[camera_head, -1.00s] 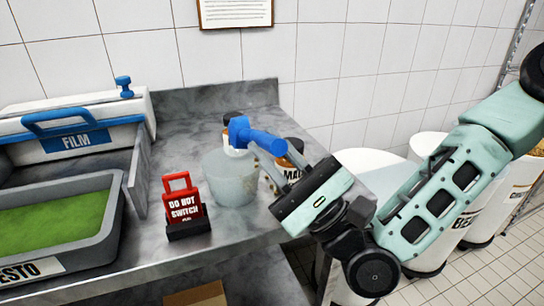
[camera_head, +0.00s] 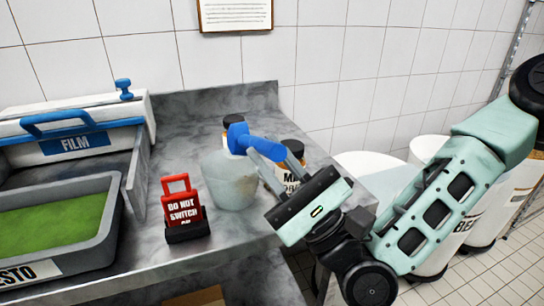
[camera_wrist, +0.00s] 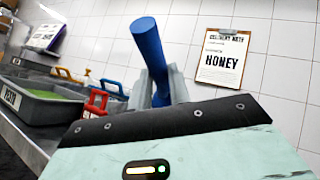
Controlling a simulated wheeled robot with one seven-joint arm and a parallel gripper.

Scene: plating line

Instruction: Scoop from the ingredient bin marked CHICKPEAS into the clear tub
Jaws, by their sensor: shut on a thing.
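My gripper (camera_head: 288,160) is shut on the handle of a blue scoop (camera_head: 262,147). The handle also shows in the wrist view (camera_wrist: 147,55), standing up between the fingers. In the head view the scoop's blue end is above the clear tub (camera_head: 232,188), which stands upright on the counter. The tub is cloudy, so I cannot tell what or how much is inside. Nothing clearly shows in the scoop. No bin with a readable CHICKPEAS label is in view.
A red DO NOT SWITCH sign (camera_head: 181,208) stands left of the tub. Two dark-lidded jars, one labelled (camera_head: 290,172), stand close behind it. A grey PESTO tray (camera_head: 110,235) and FILM box (camera_head: 75,143) fill the left. White bins (camera_head: 428,148) stand on the floor at right.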

